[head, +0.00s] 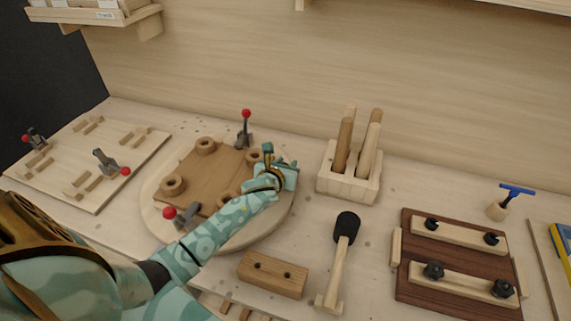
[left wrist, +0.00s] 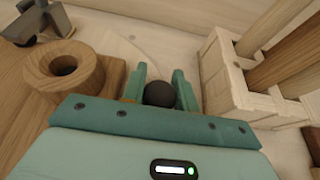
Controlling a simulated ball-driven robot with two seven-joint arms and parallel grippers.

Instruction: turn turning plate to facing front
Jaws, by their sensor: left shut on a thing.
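The turning plate is a round pale wooden disc (head: 264,225) on the bench, with a brown wooden board (head: 205,170) on top. The board carries several round wooden rings (head: 173,185). Two toggle clamps with red ball handles sit at the plate, one at the back (head: 245,127) and one at the front (head: 183,216). My left gripper (head: 272,165) reaches across to the plate's right edge. In the left wrist view its fingers are shut on a dark round knob (left wrist: 159,94) beside the board. The knob's lower part is hidden by the gripper. My right gripper is not in view.
A wooden holder (head: 345,186) with upright wooden handles stands close right of my left gripper. A black-headed mallet (head: 344,242) and a wooden block (head: 272,275) lie in front. A clamp board (head: 97,155) is left, a dark red-brown jig (head: 445,300) right. A wall closes the back.

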